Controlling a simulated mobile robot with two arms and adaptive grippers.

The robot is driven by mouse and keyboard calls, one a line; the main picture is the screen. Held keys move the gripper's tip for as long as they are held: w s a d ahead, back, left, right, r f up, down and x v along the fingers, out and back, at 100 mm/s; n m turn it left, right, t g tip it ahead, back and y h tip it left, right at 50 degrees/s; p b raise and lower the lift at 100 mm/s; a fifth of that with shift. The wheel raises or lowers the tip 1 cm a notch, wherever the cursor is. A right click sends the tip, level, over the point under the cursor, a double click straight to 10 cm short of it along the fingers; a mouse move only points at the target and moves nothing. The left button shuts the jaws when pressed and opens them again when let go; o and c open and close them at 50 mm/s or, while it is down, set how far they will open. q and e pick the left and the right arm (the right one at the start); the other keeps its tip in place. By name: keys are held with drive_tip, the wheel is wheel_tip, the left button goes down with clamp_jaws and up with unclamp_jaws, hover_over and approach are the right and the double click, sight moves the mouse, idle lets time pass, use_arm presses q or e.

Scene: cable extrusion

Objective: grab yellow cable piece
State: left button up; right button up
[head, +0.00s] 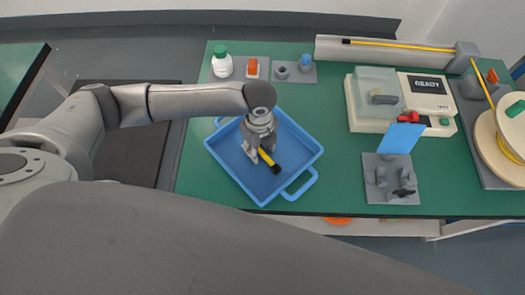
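The yellow cable piece (267,160) with a black end lies in the blue tray (228,172) on the green table. Its upper end is hidden under my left gripper (261,155). My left gripper points down into the tray, right over the cable piece, with its fingers apart on either side of it. I cannot tell whether the fingers touch the cable. My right gripper is not in view.
A white bottle (222,65) and a grey holder with an orange part (252,68) stand behind the tray. A machine reading "READY" (427,86), a grey fixture (390,184) with a blue plate and a cable spool (487,146) stand to the right.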

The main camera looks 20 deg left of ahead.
use_arm(q)
clamp_jaws()
drive_tip(key=shift+r, duration=0.1)
